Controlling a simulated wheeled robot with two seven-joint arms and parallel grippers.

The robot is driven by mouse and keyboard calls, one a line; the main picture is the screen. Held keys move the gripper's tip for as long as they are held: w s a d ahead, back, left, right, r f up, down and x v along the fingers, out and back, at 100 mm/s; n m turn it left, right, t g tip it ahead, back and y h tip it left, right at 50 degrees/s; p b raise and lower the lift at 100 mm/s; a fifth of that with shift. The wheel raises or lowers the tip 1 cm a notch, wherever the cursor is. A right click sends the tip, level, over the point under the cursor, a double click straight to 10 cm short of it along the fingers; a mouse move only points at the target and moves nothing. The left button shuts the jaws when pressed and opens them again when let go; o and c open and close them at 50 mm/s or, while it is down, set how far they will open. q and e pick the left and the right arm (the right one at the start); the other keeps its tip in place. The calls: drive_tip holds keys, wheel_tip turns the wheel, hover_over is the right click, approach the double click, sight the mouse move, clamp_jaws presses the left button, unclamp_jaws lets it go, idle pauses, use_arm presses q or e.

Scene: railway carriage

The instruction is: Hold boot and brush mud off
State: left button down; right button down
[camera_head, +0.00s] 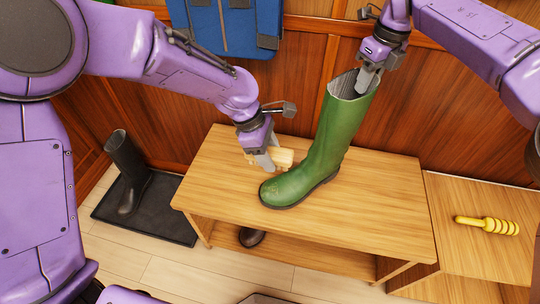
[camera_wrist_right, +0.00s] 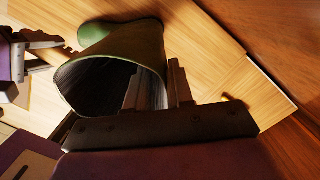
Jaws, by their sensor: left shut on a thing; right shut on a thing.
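A tall green boot (camera_head: 322,150) stands upright on the wooden bench (camera_head: 390,215), its toe pointing to the lower left. Small brown mud specks show on its toe. My right gripper (camera_head: 366,82) is shut on the rim of the boot's shaft; the right wrist view shows the fingers (camera_wrist_right: 158,85) on the rim beside the dark opening of the boot (camera_wrist_right: 112,85). My left gripper (camera_head: 268,158) is shut on a pale wooden brush (camera_head: 284,157), just left of the boot near its instep. I cannot tell whether the brush touches the boot. The bristles are hidden.
A dark boot (camera_head: 128,172) stands on a black tray (camera_head: 168,215) on the floor at left. Another dark boot (camera_head: 251,237) shows under the bench. A yellow ridged tool (camera_head: 487,225) lies on a side surface (camera_head: 485,260) at right. A blue bag (camera_head: 222,28) hangs on the wall.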

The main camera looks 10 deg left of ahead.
drive_tip(key=shift+f, duration=0.25)
drive_tip(key=c, duration=0.9)
unclamp_jaws()
drive_tip(key=r, duration=0.7)
drive_tip(key=shift+s+d+r, duration=0.25)
drive_tip(key=shift+r, duration=0.1)
